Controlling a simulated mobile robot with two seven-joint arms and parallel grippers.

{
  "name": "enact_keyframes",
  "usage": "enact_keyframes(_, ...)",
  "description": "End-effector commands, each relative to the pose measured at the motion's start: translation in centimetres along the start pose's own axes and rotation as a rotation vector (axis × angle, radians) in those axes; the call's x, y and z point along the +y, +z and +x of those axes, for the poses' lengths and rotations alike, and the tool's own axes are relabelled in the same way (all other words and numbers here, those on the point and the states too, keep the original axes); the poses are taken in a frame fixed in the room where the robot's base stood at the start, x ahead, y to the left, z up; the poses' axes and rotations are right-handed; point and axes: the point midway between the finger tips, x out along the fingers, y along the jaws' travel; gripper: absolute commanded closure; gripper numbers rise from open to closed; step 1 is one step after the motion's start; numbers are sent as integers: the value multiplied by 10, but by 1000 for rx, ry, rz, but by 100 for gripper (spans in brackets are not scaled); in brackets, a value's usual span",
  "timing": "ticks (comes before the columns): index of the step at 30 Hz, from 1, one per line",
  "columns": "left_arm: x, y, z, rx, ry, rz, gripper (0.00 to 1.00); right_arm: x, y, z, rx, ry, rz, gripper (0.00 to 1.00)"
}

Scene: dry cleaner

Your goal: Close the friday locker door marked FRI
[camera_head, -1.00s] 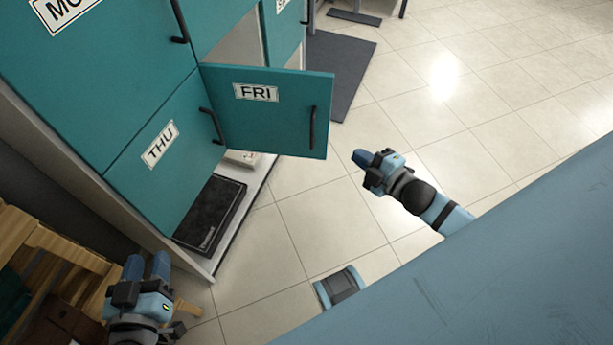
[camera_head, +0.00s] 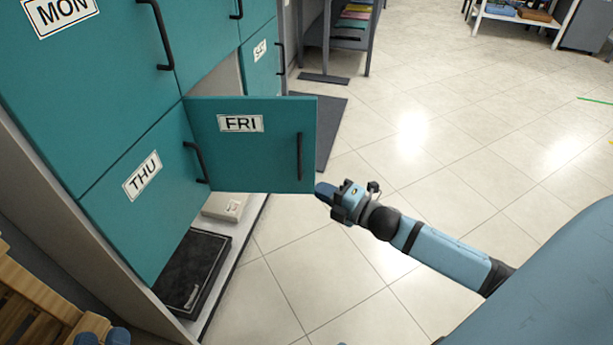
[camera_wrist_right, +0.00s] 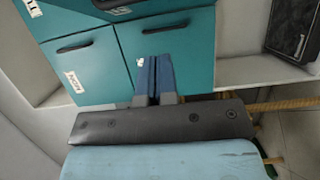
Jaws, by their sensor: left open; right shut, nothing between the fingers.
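The teal FRI door (camera_head: 252,165) stands swung open from the locker bank in the head view, its labelled face towards me. Its black handle (camera_head: 299,156) is near the free edge on the right. My right gripper (camera_head: 322,192) is shut and empty, with its fingertips at the door's lower right corner; I cannot tell whether they touch it. In the right wrist view its blue fingers (camera_wrist_right: 155,78) are together in front of teal locker panels.
The THU door (camera_head: 150,215) is closed beside the FRI door. A black scale (camera_head: 193,272) and a small pale box (camera_head: 224,206) sit low by the lockers. A wooden rack (camera_head: 45,300) is at lower left. Tiled floor to the right is clear.

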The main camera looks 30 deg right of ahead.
Motion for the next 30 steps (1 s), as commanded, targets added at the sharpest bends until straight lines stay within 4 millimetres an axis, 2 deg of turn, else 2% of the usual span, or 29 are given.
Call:
enact_keyframes(3,4,-5,1,44,18,-7,57,-1,0,24,1,3,-2,100)
enact_keyframes(7,8,-14,1,88,34,-14,57,0,0,47,0,3,-1,100)
enact_keyframes(12,14,-22,2,142,59,-24,57,-2,20,63,0,1,-2,100)
enact_keyframes(18,14,-15,3,106,59,-29,57,-1,28,70,0,0,-1,100)
enact_keyframes(30,12,-14,2,99,54,-25,57,0,29,70,2,-1,0,100)
